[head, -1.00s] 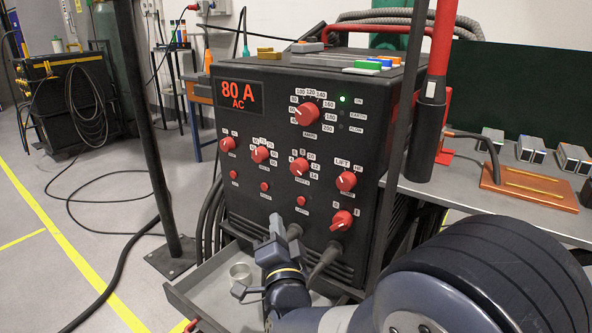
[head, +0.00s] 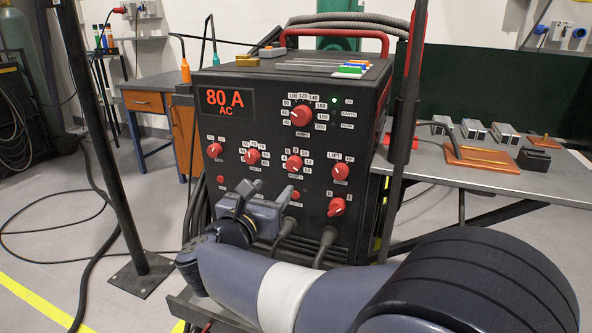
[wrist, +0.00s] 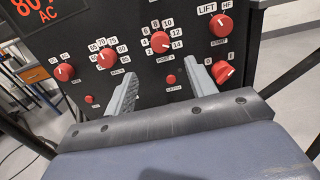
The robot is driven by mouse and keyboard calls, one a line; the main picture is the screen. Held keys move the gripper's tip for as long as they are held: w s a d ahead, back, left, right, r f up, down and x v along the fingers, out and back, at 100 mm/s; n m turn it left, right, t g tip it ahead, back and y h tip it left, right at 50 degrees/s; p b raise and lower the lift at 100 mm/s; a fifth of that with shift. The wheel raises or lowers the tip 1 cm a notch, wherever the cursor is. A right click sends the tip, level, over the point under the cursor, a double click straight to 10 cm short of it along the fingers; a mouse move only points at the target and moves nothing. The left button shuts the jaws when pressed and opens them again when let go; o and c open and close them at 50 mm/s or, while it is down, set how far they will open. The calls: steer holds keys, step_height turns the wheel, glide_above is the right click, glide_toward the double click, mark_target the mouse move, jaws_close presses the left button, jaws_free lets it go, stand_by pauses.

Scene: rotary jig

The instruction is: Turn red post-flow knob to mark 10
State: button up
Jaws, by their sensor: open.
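The red post-flow knob (head: 293,163) sits in the middle row on the black front panel of the welder, ringed by number labels. In the wrist view the knob (wrist: 160,42) shows labels from 2 to 14, with 10 at its upper right. I cannot read its pointer surely. My gripper (wrist: 163,78) is open and empty; its two grey fingers point at the panel, below and to either side of the knob, apart from it. In the head view my gripper (head: 268,194) is in front of the lower panel, below the knob, partly hiding the lower buttons.
Other red knobs flank it: the balance knob (wrist: 107,61), the lift/HF knob (wrist: 221,26) and a lower right knob (wrist: 221,72). A small red button (wrist: 171,79) lies between my fingers. Cables (head: 325,245) leave the panel's bottom. A dark post (head: 104,150) stands left.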

mark_target(292, 167)
steer(key=b+x, duration=0.1)
steer(key=x, duration=0.9)
steer(key=shift+w+d+f+b, duration=0.1)
steer(key=shift+w+d+b, duration=0.05)
steer(key=shift+w+b, duration=0.2)
steer(key=c, duration=1)
steer(key=shift+o, duration=0.2)
